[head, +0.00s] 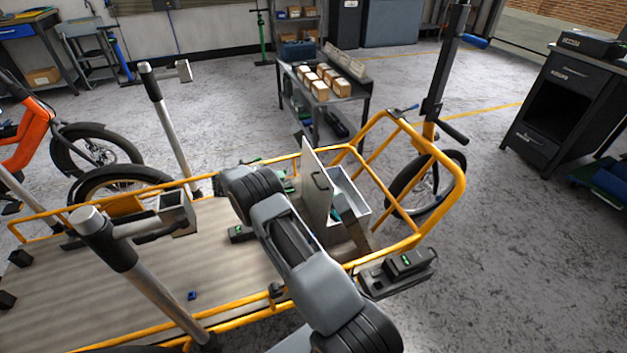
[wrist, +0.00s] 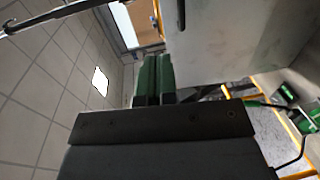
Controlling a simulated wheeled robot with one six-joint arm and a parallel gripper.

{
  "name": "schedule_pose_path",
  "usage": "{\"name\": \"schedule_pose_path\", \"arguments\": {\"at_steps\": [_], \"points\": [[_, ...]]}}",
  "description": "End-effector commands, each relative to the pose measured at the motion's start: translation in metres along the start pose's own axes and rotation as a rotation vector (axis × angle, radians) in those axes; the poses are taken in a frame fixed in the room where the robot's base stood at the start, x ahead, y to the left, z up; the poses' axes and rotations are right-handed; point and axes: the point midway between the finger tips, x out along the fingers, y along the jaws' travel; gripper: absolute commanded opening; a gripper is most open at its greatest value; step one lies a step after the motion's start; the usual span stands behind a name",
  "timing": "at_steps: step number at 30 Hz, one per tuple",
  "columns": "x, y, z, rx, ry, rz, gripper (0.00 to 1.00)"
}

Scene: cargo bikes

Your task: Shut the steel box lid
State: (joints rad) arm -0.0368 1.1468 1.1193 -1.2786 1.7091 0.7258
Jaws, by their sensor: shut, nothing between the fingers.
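The steel box (head: 352,205) sits on the cargo bike's deck at its right end, inside the yellow rail. Its lid (head: 316,203) stands open, about upright, on the box's left side, with a dark handle on it. Something teal lies inside the box. In the wrist view a grey metal plate, seemingly the lid (wrist: 225,45), fills the upper right. My gripper (wrist: 152,80) has green fingers that are shut together and empty, just left of that plate. Whether they touch it I cannot tell. In the head view my arm hides most of the gripper, left of the lid.
The yellow rail (head: 455,200) rings the deck (head: 130,270). A black device with a green light (head: 405,263) sits at the front rail. A small blue item (head: 192,295) lies on the deck.

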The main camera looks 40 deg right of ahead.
Motion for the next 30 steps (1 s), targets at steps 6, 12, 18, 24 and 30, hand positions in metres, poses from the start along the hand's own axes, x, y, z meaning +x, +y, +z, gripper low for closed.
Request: {"name": "schedule_pose_path", "arguments": {"at_steps": [6, 12, 18, 24, 30], "points": [[0.019, -0.009, -0.003, 0.010, 0.003, 0.030, 0.00], [0.057, -0.008, -0.002, 0.010, 0.001, 0.028, 0.00], [0.093, -0.007, -0.003, 0.009, 0.002, 0.026, 0.00], [0.121, -0.007, -0.003, 0.010, 0.003, 0.026, 0.00], [0.137, -0.006, -0.003, 0.009, 0.004, 0.026, 0.00]]}}
